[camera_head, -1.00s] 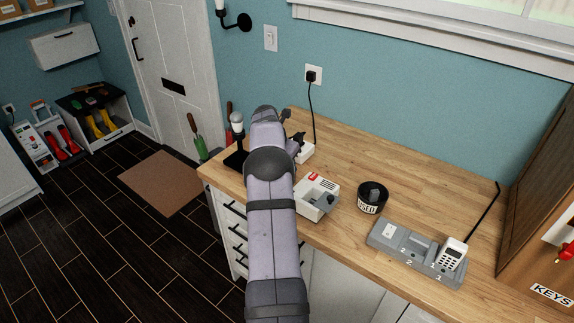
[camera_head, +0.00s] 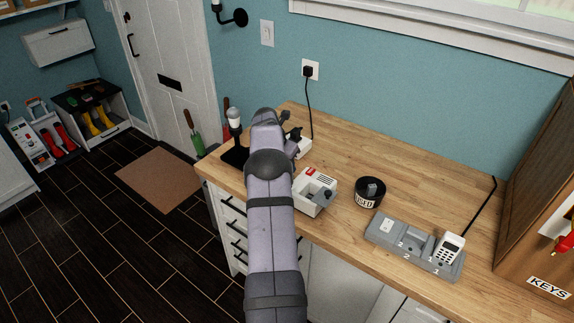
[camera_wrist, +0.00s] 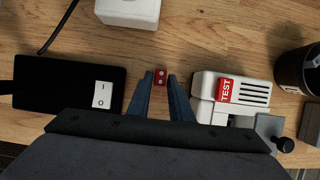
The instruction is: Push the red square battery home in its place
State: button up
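The red square battery (camera_wrist: 160,77) is a small red block with two pale dots, in the wrist view. It sits between the fingertips of my gripper (camera_wrist: 161,82), which appear closed against its sides. How deep it sits, and whether anything is beneath it, I cannot tell. In the head view my arm covers the battery and most of the gripper.
A black base with a white switch (camera_wrist: 102,95) lies left of my gripper. A white box (camera_wrist: 128,10) is beyond it. A black jar (camera_head: 369,194) and a grey charging dock (camera_head: 391,243) with a white handset (camera_head: 449,247) stand rightward. The wooden counter (camera_head: 425,190) behind them is clear.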

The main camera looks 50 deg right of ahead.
grip_shut()
jog(key=shift+r, duration=0.2)
jog(key=shift+r+p, duration=2.85)
jog(key=shift+p, duration=0.15)
